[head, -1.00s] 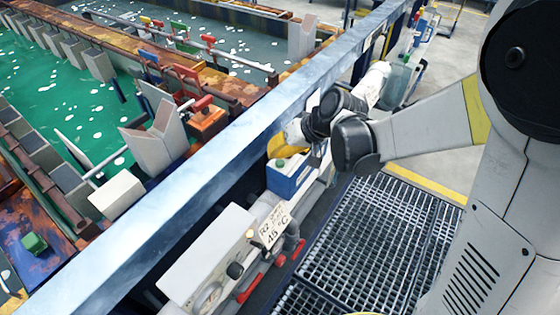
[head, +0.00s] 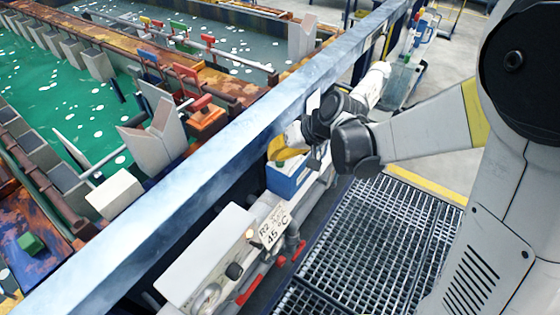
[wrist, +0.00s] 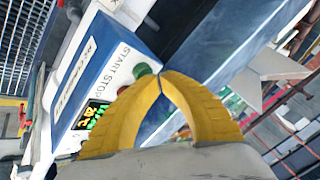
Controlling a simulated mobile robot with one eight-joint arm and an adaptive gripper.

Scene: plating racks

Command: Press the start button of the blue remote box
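In the wrist view the blue and white box (wrist: 95,60) fills the left side, with a "START STOP" label and a lit green display (wrist: 92,115). A green button (wrist: 142,70) shows by the label, partly hidden by a finger. My gripper (wrist: 163,74) has yellow fingers meeting at the tips. The tips are close to the green button; I cannot tell if they touch it. In the head view my gripper (head: 277,150) is over the box top.
A long blue-grey rail (head: 225,125) runs beside the box. A grey panel (head: 215,255) with a "45 °C" sign (head: 270,228) stands nearer. Green tank liquid (head: 60,90) lies left. Metal grating (head: 375,240) covers the floor at right.

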